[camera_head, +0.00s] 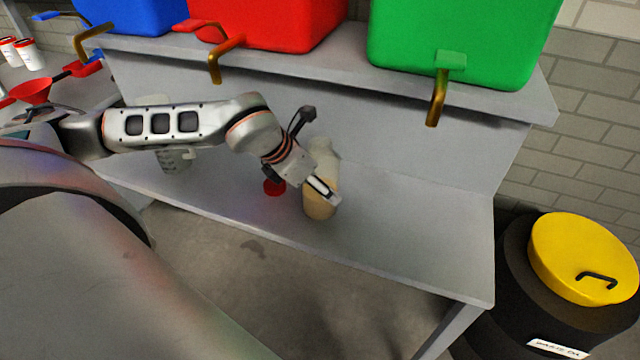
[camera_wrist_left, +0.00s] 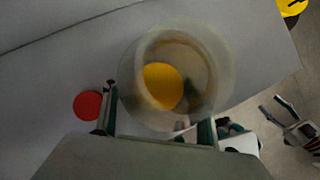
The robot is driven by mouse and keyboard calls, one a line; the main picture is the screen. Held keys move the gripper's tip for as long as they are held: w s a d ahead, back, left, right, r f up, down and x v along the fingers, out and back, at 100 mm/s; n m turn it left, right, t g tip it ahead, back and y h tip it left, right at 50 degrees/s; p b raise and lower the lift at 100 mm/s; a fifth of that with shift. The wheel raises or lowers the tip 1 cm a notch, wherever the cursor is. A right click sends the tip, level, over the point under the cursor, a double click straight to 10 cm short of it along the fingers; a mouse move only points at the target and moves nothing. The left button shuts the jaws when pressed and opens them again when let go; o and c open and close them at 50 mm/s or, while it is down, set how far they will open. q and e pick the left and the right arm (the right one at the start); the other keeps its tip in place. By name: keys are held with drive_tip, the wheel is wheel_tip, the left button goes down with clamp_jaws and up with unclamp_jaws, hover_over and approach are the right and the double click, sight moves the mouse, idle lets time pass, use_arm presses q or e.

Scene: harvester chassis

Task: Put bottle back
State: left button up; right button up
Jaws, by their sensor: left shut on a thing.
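The bottle (camera_head: 318,208) is translucent with a tan lower part, and it is on or just above the grey lower shelf. In the left wrist view I look down into the round, open-topped bottle (camera_wrist_left: 218,72), with yellow inside. My left gripper (camera_head: 322,190) is shut on the bottle's side, and its two fingers (camera_wrist_left: 157,125) show at the bottle's near rim. A red round cap (camera_head: 273,187) lies on the shelf left of the bottle, also in the wrist view (camera_wrist_left: 88,105).
Blue (camera_head: 130,15), red (camera_head: 265,22) and green (camera_head: 455,35) tanks with taps stand on the upper shelf. A clear jug (camera_head: 175,160) is behind my left arm. A black drum with a yellow lid (camera_head: 580,255) stands right. The lower shelf (camera_head: 430,230) is clear right of the bottle.

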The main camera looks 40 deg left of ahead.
use_arm(q)
drive_tip(key=o, duration=1.5)
drive_tip(key=shift+s+r, duration=0.1)
drive_tip(key=shift+r, duration=0.05)
drive_tip(key=v, duration=1.1)
drive_tip(key=shift+s+a+r, duration=0.1)
drive_tip(key=shift+s+r, duration=0.1)
drive_tip(key=shift+r, duration=0.15)
